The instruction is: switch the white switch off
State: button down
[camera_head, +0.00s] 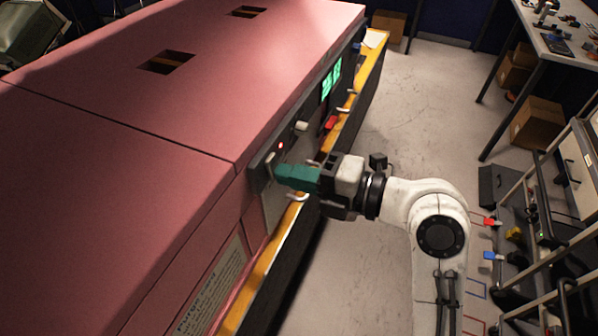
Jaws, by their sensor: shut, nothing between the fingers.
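My gripper (279,174) has teal fingers, shut with nothing between them. Its tips are at the near end of the dark control panel (258,166) on the side of the pink machine. A small white piece (271,159) sits on the panel right by the fingertips; it looks like the white switch, but its position is too small to tell. I cannot tell whether the tips touch it. A second white piece (301,126) is further along the panel, and a red switch-like piece (331,123) is beyond it.
A small red light (281,145) glows on the panel, and a green display (331,79) is lit further back. A yellow ledge (268,258) runs below the panel. Grey floor (430,110) is open behind my arm. A rack (560,200) and table (560,30) stand at right.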

jog(key=f+b, duration=0.1)
jog(key=b, duration=0.3)
jog(key=shift+w+a+y+b, duration=0.1)
jog(key=shift+a+y+b, duration=0.05)
jog(key=shift+y+b, duration=0.25)
jog(key=shift+r+p, duration=0.3)
jog(key=shift+r, duration=0.1)
jog(key=b+v, duration=0.3)
jog(key=v, duration=0.8)
jog(key=shift+a+f, duration=0.1)
